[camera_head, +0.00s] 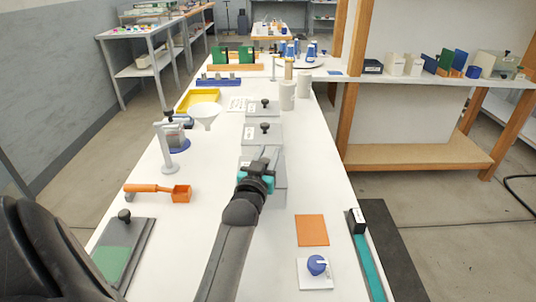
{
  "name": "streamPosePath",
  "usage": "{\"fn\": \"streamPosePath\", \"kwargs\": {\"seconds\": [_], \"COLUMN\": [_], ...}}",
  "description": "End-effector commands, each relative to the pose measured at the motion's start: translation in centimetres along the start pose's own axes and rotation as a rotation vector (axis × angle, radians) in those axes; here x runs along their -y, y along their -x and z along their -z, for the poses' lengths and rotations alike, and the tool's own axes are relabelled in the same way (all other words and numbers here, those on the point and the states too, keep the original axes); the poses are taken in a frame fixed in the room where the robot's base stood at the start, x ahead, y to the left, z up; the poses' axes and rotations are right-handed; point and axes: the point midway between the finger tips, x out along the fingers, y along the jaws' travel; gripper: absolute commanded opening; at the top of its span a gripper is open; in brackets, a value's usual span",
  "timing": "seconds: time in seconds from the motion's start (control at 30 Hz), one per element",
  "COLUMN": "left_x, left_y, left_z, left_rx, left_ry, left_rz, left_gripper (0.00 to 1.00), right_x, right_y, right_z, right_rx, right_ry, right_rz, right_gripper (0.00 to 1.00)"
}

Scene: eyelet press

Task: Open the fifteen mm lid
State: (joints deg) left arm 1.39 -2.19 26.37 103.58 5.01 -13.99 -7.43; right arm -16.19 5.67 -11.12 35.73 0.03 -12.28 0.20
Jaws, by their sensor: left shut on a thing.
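Several grey lidded boxes stand in a row along the white table. The far box (263,107) and the middle box (262,135) have closed lids with dark knobs. The nearest box (279,196) is partly hidden by my left arm and gripper. My left gripper (264,163) is over this box, shut on what appears to be its lid's knob; the grip itself is mostly hidden. Teal shows beside the gripper. I cannot tell how far the lid is raised, and the size labels are too small to read. My right gripper is not in view.
An orange mat (312,230) and a blue dial on a white base (317,267) lie right. White cylinders (287,95) stand behind. Bare table shows right of the nearest box.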

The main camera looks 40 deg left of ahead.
Motion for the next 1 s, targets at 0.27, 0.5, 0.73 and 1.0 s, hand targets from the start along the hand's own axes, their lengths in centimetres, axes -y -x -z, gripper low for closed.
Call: {"fn": "streamPosePath", "kwargs": {"seconds": [0.27, 0.5, 0.73, 1.0], "left_x": [0.02, 0.02, 0.03, 0.03], "left_y": [-0.01, -0.02, -0.03, -0.03], "left_z": [0.02, 0.04, 0.06, 0.08], "left_rx": [-0.001, -0.001, -0.001, -0.002], "left_ry": [0.0, 0.0, 0.0, 0.0], "left_rz": [0.0, 0.0, 0.001, 0.001], "left_gripper": [0.0, 0.0, 0.0, 0.0], "right_x": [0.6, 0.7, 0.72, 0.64], "right_y": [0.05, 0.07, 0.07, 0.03], "right_z": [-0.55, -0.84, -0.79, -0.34], "right_rx": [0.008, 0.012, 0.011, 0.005], "right_ry": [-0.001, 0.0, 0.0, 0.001], "right_rz": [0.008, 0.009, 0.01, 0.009], "right_gripper": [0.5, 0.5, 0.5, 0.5]}}
